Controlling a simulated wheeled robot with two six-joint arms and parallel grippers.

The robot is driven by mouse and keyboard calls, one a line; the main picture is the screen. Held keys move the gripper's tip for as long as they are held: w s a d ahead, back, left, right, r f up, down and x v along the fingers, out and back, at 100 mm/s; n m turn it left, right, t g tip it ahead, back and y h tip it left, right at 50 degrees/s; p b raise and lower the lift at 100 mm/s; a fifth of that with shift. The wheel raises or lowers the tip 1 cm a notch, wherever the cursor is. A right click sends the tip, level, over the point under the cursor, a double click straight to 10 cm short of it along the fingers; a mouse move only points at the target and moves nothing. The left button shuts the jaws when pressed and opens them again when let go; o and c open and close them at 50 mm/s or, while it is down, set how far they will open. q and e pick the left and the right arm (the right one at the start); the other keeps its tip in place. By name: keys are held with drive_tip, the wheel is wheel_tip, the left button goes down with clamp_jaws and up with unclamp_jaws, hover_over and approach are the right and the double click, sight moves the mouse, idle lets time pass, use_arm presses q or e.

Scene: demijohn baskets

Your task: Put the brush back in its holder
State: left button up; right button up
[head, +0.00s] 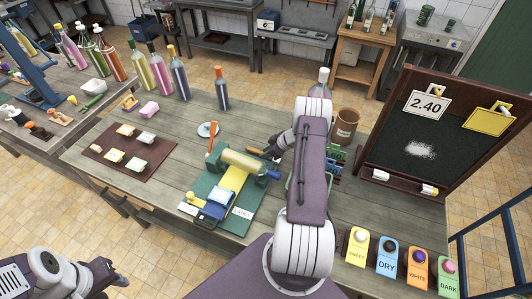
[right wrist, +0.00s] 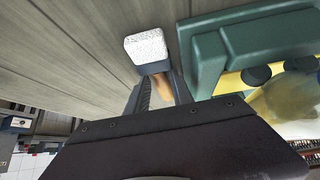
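The brush shows in the right wrist view as a white bristle block (right wrist: 146,46) with a dark collar and a tan wooden handle (right wrist: 164,86). My right gripper (right wrist: 163,88) has its fingers against both sides of this handle, shut on it. In the head view, my right gripper (head: 273,151) is low over the table beside the green press, and a bit of brown handle (head: 254,151) shows at its left; the bristles are hidden there. A brown cup (head: 346,124), perhaps the holder, stands right of my arm. My left gripper (head: 108,275) is off the table's front, its opening unclear.
The green press (head: 226,196) with a cream roller is close to the gripper, also in the right wrist view (right wrist: 220,45). A chalkboard (head: 425,140) stands at right and colored tags (head: 387,257) at the front right. Bottles (head: 180,75) and a brown mat (head: 105,155) are at left.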

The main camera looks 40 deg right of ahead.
drive_tip(key=v, duration=1.2)
drive_tip(key=shift+r, duration=0.2)
